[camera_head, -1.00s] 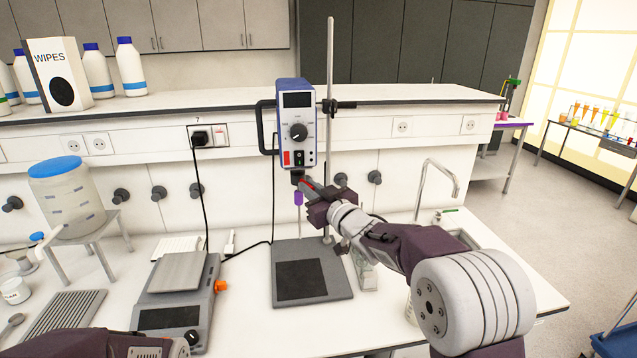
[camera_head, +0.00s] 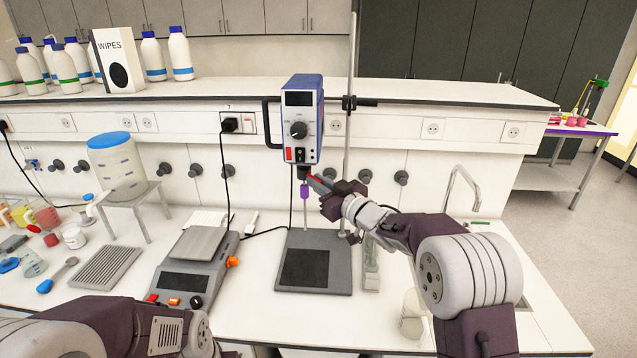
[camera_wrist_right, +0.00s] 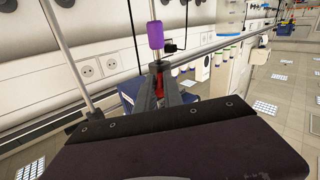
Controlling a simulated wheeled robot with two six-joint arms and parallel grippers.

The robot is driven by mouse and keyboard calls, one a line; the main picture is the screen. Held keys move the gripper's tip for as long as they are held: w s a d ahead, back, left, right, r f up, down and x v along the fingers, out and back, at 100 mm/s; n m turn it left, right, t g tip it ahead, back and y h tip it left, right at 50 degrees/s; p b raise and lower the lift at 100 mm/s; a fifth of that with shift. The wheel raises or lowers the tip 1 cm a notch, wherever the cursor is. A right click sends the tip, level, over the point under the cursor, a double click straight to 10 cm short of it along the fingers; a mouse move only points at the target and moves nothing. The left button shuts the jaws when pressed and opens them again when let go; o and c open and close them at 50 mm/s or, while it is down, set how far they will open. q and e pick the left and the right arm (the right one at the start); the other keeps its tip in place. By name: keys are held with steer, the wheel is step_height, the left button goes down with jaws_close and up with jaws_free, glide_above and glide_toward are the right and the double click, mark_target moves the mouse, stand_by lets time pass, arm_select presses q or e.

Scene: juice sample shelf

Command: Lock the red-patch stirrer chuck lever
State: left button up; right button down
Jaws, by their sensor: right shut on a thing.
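The overhead stirrer (camera_head: 301,110) is blue and grey, with a red patch (camera_head: 289,154) low on its front. It hangs on an upright rod. Its dark chuck (camera_head: 303,171) sits under the body, above a purple collar (camera_head: 304,191) and a thin shaft. My right gripper (camera_head: 315,182) comes in from the right and is shut on the red chuck lever (camera_head: 310,177), whose bulk the fingers hide. The right wrist view shows red between the fingers (camera_wrist_right: 160,97), close to the purple collar (camera_wrist_right: 156,37). My left arm shows at the lower left; its gripper is out of view.
A dark base plate (camera_head: 340,276) lies below the stirrer, with a glass vessel (camera_head: 372,268) at its right. The support rod (camera_head: 350,120) rises close behind my right gripper. A tap (camera_head: 464,185) is farther right.

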steer(key=shift+r, duration=0.15)
steer(key=c, duration=1.5)
jaws_free()
steer(key=shift+s+d, duration=0.1)
steer(key=shift+s, duration=0.1)
steer(key=b+v, duration=0.3)
steer(key=v, duration=0.6)
